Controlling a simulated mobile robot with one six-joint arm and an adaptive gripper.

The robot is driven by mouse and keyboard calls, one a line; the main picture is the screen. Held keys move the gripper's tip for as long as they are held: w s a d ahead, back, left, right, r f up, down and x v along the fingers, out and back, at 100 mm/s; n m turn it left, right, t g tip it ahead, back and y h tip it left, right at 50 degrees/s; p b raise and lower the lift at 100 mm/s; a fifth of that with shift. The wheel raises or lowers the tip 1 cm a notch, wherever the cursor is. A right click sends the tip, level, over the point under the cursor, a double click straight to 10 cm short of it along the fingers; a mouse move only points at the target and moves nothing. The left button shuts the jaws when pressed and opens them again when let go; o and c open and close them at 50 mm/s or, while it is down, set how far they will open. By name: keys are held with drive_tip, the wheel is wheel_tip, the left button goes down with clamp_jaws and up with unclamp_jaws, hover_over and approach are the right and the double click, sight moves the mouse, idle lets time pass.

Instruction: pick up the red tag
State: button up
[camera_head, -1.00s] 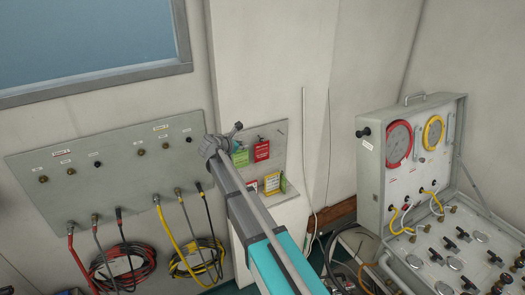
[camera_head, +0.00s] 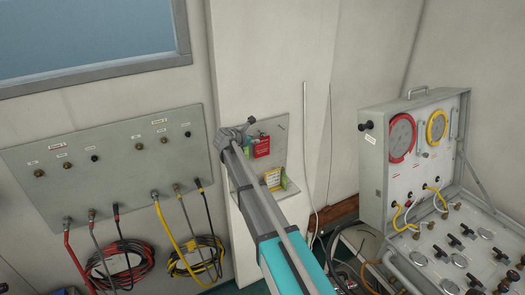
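A red tag (camera_head: 262,147) with pale print hangs on the upper part of a small grey board (camera_head: 280,133) on the wall column. My gripper (camera_head: 250,121) is at the board's upper left, just above and left of the red tag in the picture. It is small and seen from behind, so its fingers and any contact with the tag cannot be made out. A sliver of a green tag (camera_head: 250,139) shows beside the red one. Yellow tags (camera_head: 273,178) hang lower down. My arm covers the board's left side.
A grey wall panel (camera_head: 110,150) with fittings and coiled red and yellow hoses (camera_head: 125,265) is at left. An open grey case (camera_head: 378,160) with gauges stands at right. Loose cables (camera_head: 352,245) lie near the column's foot.

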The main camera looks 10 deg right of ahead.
sight(261, 139)
drive_tip(key=shift+w+d+f, duration=0.1)
drive_tip(key=shift+w+d, duration=0.05)
drive_tip(key=shift+d, duration=0.05)
drive_tip(key=shift+b+x, duration=1.2)
drive_tip(key=shift+x, duration=1.4)
clamp_jaws()
